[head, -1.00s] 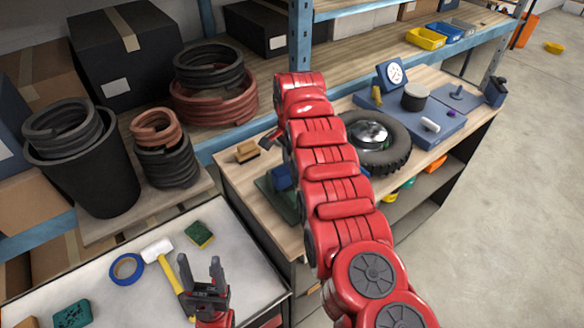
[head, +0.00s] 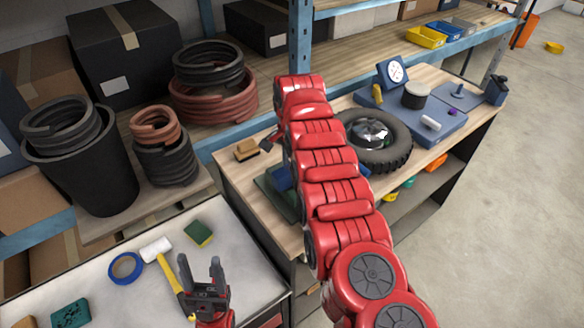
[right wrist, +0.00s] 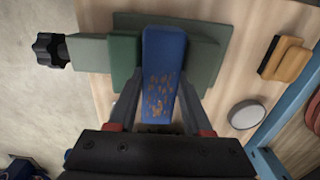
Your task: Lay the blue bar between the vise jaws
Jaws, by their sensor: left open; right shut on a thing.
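The blue bar (right wrist: 163,65), with brown worn patches, is held between the fingers of my right gripper (right wrist: 158,100) in the right wrist view. The green vise (right wrist: 123,62) lies beyond it, with a jaw on either side of the bar. The bar lines up with the gap; I cannot tell how deep it sits or whether it touches the jaws. In the head view my right arm hides most of the vise (head: 268,194) and the right gripper; a bit of blue (head: 281,177) shows beside the arm. My left gripper (head: 201,264) is open and empty over the grey table.
A tan-and-black brush (head: 247,150) lies on the wooden bench near the vise. A tyre (head: 392,158) lies right of my arm, before a blue plate (head: 452,122). A mallet (head: 156,250), blue tape (head: 126,268) and sponges (head: 198,234) lie on the grey table near my left gripper.

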